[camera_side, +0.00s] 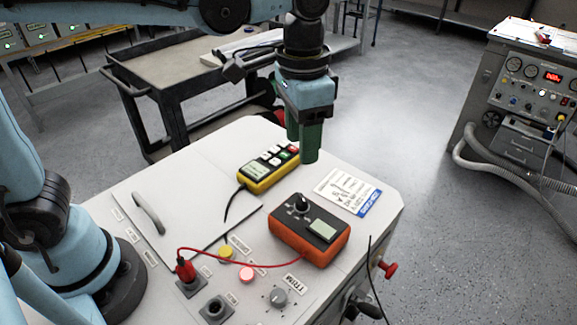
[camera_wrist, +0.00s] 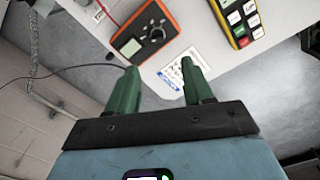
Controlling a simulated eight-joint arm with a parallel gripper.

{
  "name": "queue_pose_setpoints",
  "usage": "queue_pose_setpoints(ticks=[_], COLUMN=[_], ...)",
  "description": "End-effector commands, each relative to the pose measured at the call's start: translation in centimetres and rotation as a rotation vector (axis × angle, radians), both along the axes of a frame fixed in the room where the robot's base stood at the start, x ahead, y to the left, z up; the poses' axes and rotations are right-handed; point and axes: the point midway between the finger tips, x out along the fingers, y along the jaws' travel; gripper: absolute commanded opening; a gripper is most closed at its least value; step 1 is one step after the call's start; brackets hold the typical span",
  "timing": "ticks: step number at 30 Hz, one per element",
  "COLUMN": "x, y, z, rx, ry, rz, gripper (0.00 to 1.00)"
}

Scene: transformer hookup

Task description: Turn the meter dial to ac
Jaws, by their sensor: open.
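The meter is an orange box with a dark face (camera_side: 309,230), lying on the light grey cabinet top in the side view. Its black dial knob (camera_side: 301,204) stands at the upper left of its face, and a small screen sits to the right. The wrist view also shows the meter (camera_wrist: 141,32) and its dial (camera_wrist: 157,34). The dial's markings are too small to read. My gripper (camera_side: 307,155) hangs above the cabinet top, behind and above the meter, apart from it. In the wrist view its green fingers (camera_wrist: 157,75) are spread with nothing between them.
A yellow-black keypad (camera_side: 268,168) lies behind the meter. A printed card (camera_side: 348,190) lies to its right. A red lead (camera_side: 225,256) runs from a red plug (camera_side: 185,270) to the meter. A grey TRIM knob (camera_side: 279,296) stands in front. A cart (camera_side: 180,85) stands behind.

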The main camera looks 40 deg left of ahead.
Motion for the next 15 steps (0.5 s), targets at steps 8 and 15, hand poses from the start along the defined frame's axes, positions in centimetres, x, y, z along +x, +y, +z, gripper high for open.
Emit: queue_pose_setpoints(ticks=[8, 15], x=[0.1, 0.1], y=[-0.6, -0.6], z=[-1.3, -4.9], rx=[0.008, 0.008], ry=[0.019, 0.016], rz=[-0.016, -0.015], gripper=[0.51, 0.51])
